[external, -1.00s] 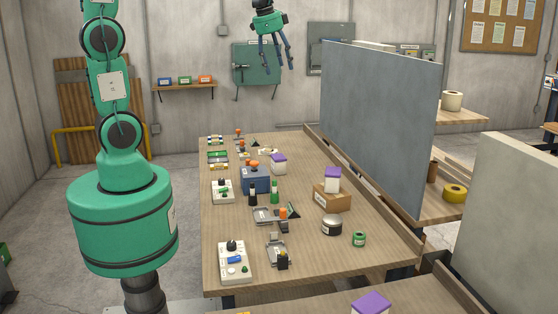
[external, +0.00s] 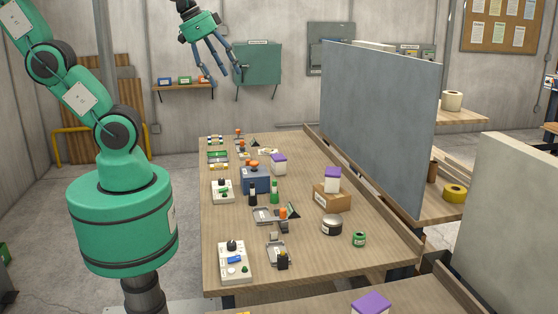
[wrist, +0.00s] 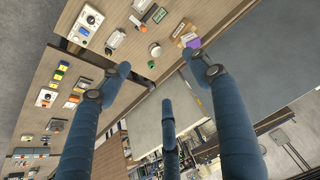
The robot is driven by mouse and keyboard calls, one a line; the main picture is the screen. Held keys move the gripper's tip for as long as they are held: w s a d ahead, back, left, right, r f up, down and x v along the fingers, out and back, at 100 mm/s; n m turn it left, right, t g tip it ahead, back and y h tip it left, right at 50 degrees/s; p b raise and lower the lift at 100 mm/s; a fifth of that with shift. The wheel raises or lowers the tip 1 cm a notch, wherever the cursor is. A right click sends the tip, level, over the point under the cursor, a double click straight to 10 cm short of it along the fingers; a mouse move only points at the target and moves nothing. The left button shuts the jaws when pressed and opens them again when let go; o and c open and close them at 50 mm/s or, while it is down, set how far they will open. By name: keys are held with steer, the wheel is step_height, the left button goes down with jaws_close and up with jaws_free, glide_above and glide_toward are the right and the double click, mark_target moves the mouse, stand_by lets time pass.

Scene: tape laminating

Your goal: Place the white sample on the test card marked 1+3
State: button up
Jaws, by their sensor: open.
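My gripper (external: 216,66) is open and empty, high above the far end of the workbench and clear of everything on it. Its three blue fingers spread wide in the wrist view (wrist: 160,82). I cannot single out the white sample; small pale pieces (external: 267,151) lie near the bench's far end. Flat card-like items (external: 218,157) lie at the far left of the bench, but their markings are too small to read, so I cannot tell which is 1+3.
The wooden workbench (external: 315,257) holds a blue box (external: 255,180), a cardboard box (external: 331,201), a dark round tin (external: 331,226) and a white control box (external: 234,264). A tall grey panel (external: 375,125) stands along its right side.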

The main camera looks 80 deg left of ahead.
steer(key=shift+n, duration=0.3)
steer(key=s, duration=0.1)
steer(key=s+d+f, duration=0.1)
steer(key=s, duration=0.1)
steer(key=shift+s+d+f, duration=0.3)
steer(key=shift+d, duration=0.05)
steer(key=shift+f, duration=0.1)
step_height(320, 180, down, 8)
steer(key=b, duration=0.8)
steer(key=shift+f+b, duration=0.25)
steer(key=shift+b, duration=0.15)
